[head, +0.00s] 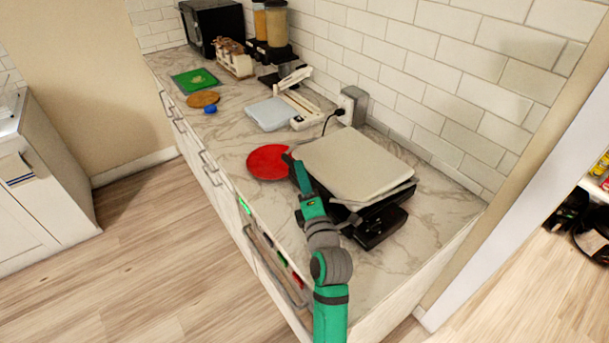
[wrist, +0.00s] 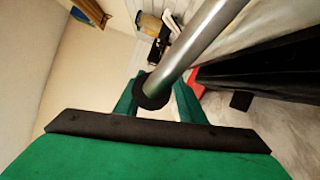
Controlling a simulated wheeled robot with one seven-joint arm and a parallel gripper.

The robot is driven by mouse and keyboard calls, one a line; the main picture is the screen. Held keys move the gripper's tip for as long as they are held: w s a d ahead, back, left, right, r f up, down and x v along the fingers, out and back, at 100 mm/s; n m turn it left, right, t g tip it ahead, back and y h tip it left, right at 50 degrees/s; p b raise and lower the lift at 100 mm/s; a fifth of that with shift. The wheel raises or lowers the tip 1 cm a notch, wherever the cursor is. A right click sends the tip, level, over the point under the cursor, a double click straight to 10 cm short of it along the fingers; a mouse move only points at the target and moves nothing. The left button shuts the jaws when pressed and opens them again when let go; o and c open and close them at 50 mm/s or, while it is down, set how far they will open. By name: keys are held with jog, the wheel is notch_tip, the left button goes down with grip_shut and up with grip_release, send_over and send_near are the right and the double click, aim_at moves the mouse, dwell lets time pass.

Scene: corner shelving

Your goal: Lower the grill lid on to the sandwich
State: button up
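The grill has a pale, flat-topped lid (head: 355,163) above a black base (head: 382,226) on the counter. The lid lies low over the base, but I cannot tell whether they touch. The sandwich is hidden. My gripper (head: 303,178) is at the left front edge of the lid. In the wrist view a silver bar (wrist: 200,40) with a black collar runs to my gripper (wrist: 160,98), with a green finger on either side. I cannot tell whether the fingers press on it. A dark slab, apparently part of the grill, fills the right of that view.
A red round mat (head: 268,161) lies left of the grill. The tiled wall is close behind the grill. Counter is clear in front and to the right.

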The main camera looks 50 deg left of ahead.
jog(key=shift+d+r, duration=0.1)
jog(key=shift+r, duration=0.05)
jog(key=v, duration=1)
jog(key=shift+s+d, duration=0.25)
jog(key=shift+w, duration=0.1)
dwell(0.6)
